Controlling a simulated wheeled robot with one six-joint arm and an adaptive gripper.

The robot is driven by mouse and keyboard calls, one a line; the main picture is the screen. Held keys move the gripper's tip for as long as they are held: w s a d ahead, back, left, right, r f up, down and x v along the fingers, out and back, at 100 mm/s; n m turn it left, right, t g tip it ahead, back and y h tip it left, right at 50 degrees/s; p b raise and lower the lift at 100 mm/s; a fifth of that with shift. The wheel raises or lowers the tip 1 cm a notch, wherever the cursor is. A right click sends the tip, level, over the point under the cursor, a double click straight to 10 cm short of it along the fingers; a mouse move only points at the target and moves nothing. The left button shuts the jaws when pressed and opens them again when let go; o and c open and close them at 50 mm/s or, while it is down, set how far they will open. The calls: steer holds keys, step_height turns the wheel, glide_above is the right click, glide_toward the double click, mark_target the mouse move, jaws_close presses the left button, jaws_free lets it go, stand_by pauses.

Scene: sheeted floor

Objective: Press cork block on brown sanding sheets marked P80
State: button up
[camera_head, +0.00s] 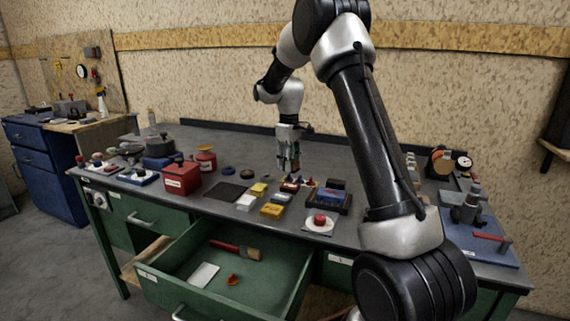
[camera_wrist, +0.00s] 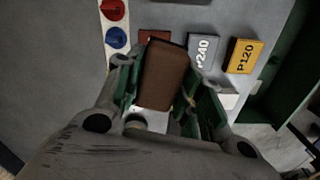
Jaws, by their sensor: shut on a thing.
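My gripper (camera_wrist: 160,88) is shut on the cork block (camera_wrist: 163,78), a brown block with rounded edges, seen from above in the wrist view. In the head view my gripper (camera_head: 288,166) points down over the middle of the bench. A reddish-brown stack (camera_wrist: 153,36) shows just past the block's far end, partly hidden by it; its marking cannot be read. In the head view a reddish-brown patch (camera_head: 290,186) lies below my gripper. Whether the block touches the stack cannot be told. Beside it lie a grey stack marked P240 (camera_wrist: 204,50) and a yellow one marked P120 (camera_wrist: 243,56).
A white strip with red (camera_wrist: 113,9) and blue (camera_wrist: 116,37) round pieces lies left of the stacks. An open green drawer (camera_head: 224,270) juts out at the front, holding a brush. A red box (camera_head: 182,178) stands left; a dark tray (camera_head: 330,203) lies right.

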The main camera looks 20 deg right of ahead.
mark_target(290, 185)
steer(key=shift+w+d+n, duration=0.15)
steer(key=shift+d+n, duration=0.05)
steer(key=shift+n, duration=0.4)
steer(key=shift+w+d+n, duration=0.15)
steer(key=shift+d+n, duration=0.05)
steer(key=shift+n, duration=0.4)
steer(key=shift+f, duration=2.95)
steer(key=shift+f, duration=0.6)
steer(key=shift+r, duration=3.6)
